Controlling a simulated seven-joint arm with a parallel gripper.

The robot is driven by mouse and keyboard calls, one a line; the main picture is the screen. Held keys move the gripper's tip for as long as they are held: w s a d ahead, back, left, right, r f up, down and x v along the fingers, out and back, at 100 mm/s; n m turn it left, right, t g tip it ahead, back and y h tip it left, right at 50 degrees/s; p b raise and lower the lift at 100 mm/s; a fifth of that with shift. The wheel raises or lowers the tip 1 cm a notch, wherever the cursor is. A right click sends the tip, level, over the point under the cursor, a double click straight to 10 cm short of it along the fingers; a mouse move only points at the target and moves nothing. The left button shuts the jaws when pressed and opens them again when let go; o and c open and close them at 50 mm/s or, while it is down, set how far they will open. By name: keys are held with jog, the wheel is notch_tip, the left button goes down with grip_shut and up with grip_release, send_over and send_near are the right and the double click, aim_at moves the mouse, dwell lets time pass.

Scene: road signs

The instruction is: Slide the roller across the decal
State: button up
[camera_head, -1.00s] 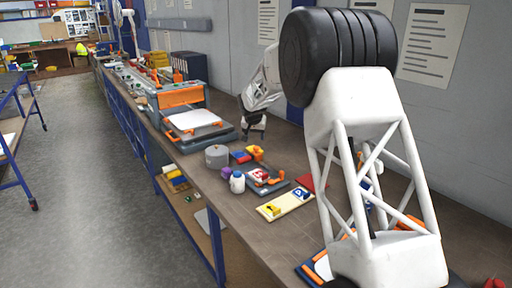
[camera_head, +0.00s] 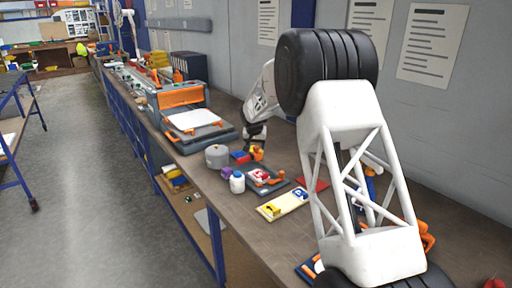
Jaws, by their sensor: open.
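My gripper (camera_head: 256,138) is open, pointing down just above and behind a small orange item (camera_head: 256,153) at the middle of the bench. I cannot tell whether they touch. The orange item may be the roller, but it is too small to be sure. In front of it lies a dark tray (camera_head: 279,187) with a red-and-white piece (camera_head: 262,175) and an orange part on it. Nearer lies a pale yellow board (camera_head: 270,212) with a blue-and-white sign (camera_head: 300,194), which may be the decal; I cannot tell.
A grey cylinder (camera_head: 217,156), a white bottle (camera_head: 237,182), a purple item (camera_head: 227,173) and a red-and-blue block (camera_head: 240,156) stand left of the tray. A machine with an orange bar (camera_head: 181,97) is farther back. My arm hides the bench at right.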

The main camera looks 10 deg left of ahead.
jog(key=shift+x, duration=0.8)
grip_shut()
